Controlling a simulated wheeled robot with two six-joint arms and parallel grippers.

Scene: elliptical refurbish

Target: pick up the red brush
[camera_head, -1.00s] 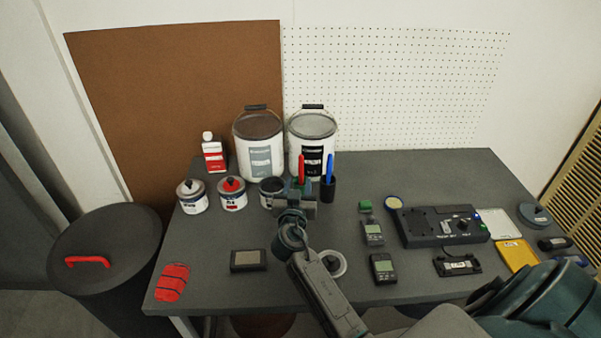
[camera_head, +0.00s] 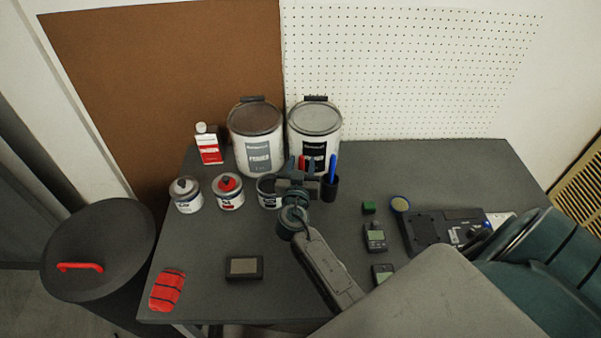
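The red brush (camera_head: 301,162) shows only as a short piece of red handle, in front of the white bucket with the grey lid. My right gripper (camera_head: 301,168) is in front of it, and its two fingers stand apart with the red handle showing between them. I cannot tell whether the fingers touch the handle. The lower part of the brush is hidden behind the gripper. A blue brush (camera_head: 332,166) stands upright in a dark cup (camera_head: 330,188) just right of the gripper. My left gripper is not in view.
Two large buckets (camera_head: 256,143) stand behind the gripper. Small cans (camera_head: 229,192) stand to its left, and a red-and-white bottle (camera_head: 209,149) is farther back. A dark box (camera_head: 244,268), a red striped item (camera_head: 167,290) and meters (camera_head: 375,238) lie on the table (camera_head: 205,247).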

